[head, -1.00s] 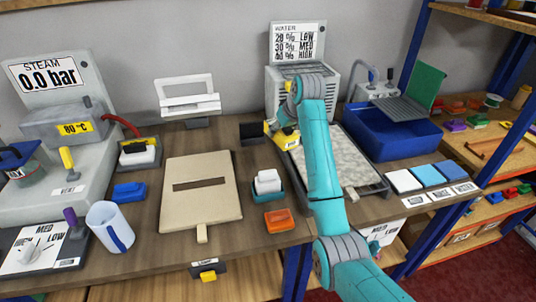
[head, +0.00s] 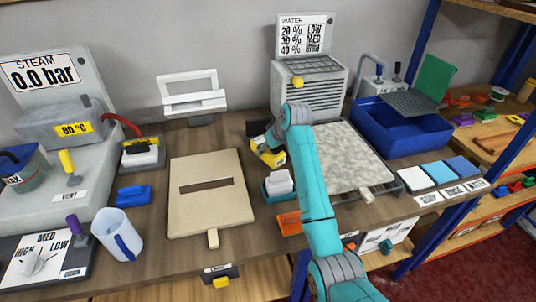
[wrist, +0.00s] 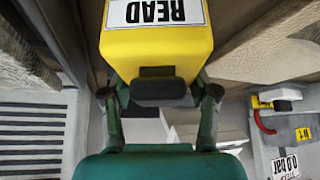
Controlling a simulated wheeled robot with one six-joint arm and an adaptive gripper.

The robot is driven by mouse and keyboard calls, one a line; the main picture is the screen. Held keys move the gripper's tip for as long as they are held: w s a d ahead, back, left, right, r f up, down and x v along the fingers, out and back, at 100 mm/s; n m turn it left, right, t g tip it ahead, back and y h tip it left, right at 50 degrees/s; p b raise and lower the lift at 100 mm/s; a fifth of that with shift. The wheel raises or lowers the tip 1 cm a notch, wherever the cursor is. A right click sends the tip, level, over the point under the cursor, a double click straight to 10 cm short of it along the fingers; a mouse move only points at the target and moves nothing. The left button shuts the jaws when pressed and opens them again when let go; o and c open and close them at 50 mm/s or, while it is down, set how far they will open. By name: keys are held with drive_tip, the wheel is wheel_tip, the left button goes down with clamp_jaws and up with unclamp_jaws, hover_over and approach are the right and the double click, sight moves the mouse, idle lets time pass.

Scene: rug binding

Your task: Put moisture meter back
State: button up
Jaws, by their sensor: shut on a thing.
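The moisture meter (head: 269,155) is a yellow block with a dark end. In the head view it is just left of my arm's elbow-like joint, above the bench between the beige board and the grey slab. In the wrist view the meter (wrist: 155,50) fills the top middle, with a white READ label and a black tip. My gripper (wrist: 160,92) is shut on it, one dark finger at each side. In the head view my gripper is mostly hidden behind the arm. A small black block (head: 258,128), possibly a holder, sits on the bench just behind the meter.
The grey slab (head: 345,165) lies right of my arm, before the WATER unit (head: 310,90). A teal holder with a white block (head: 279,183) and an orange block (head: 289,222) stand close in front. The beige board (head: 212,215) lies left. A blue basin (head: 400,135) is at right.

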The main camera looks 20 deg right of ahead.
drive_tip(key=shift+f, duration=1.35)
drive_tip(key=shift+f, duration=0.1)
drive_tip(key=o, duration=1.4)
drive_tip(key=shift+f, duration=0.1)
drive_tip(key=shift+o, duration=0.2)
drive_tip(key=shift+r, duration=0.25)
drive_tip(key=v, duration=1.2)
drive_tip(key=shift+s, duration=0.1)
drive_tip(key=shift+f, duration=0.1)
